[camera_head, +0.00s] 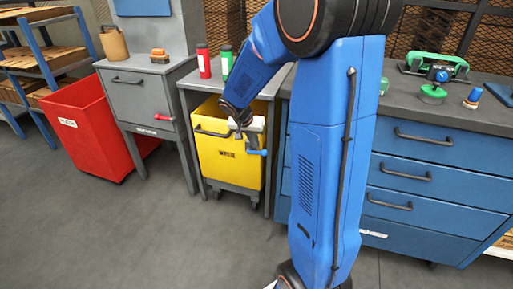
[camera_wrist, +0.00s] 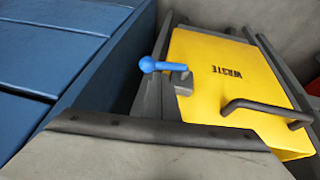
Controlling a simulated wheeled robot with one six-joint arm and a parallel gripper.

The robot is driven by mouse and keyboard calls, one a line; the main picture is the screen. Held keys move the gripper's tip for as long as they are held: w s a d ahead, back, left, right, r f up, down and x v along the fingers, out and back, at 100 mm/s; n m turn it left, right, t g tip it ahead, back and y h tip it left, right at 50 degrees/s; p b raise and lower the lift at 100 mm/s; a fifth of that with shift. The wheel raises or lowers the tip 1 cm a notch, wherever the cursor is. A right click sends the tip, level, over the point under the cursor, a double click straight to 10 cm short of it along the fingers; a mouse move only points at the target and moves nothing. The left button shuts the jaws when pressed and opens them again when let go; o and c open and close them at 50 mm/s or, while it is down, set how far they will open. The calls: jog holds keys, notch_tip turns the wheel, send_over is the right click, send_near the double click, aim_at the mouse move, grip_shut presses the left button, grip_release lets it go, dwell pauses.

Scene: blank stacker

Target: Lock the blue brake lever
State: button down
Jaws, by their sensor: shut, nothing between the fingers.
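The blue brake lever (camera_head: 257,152) shows at the upper right of the yellow waste cart in the head view. In the wrist view the lever (camera_wrist: 160,65) lies crosswise beside the yellow cart (camera_wrist: 205,70), its round knob to the left and a grey bracket at its other end. My gripper (camera_head: 241,131) is in front of the cart's top, just above and left of the lever in the head view. It is shut and empty. It looks apart from the lever, but the gap is hard to judge.
The cart's dark handle (camera_wrist: 265,108) juts out near the lever. Blue drawers (camera_head: 420,175) stand right of the cart, and a grey cabinet (camera_head: 150,95) and red bin (camera_head: 85,125) to the left. A red bottle (camera_head: 203,61) stands above the cart. The floor in front is clear.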

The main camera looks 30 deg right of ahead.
jog(key=s+d+v, duration=0.1)
jog(key=v, duration=0.9)
jog(key=s+a+r+n+t+y, duration=0.1)
jog(key=s+a+n, duration=0.4)
jog(key=s, duration=0.8)
jog(key=s+a+r+n+t+y, duration=0.2)
jog(key=s+a+n, duration=0.3)
jog(key=s+a, duration=0.4)
jog(key=s+r+y, duration=0.1)
jog(key=s, duration=0.4)
jog(key=shift+a+y, duration=0.3)
jog(key=shift+a, duration=0.05)
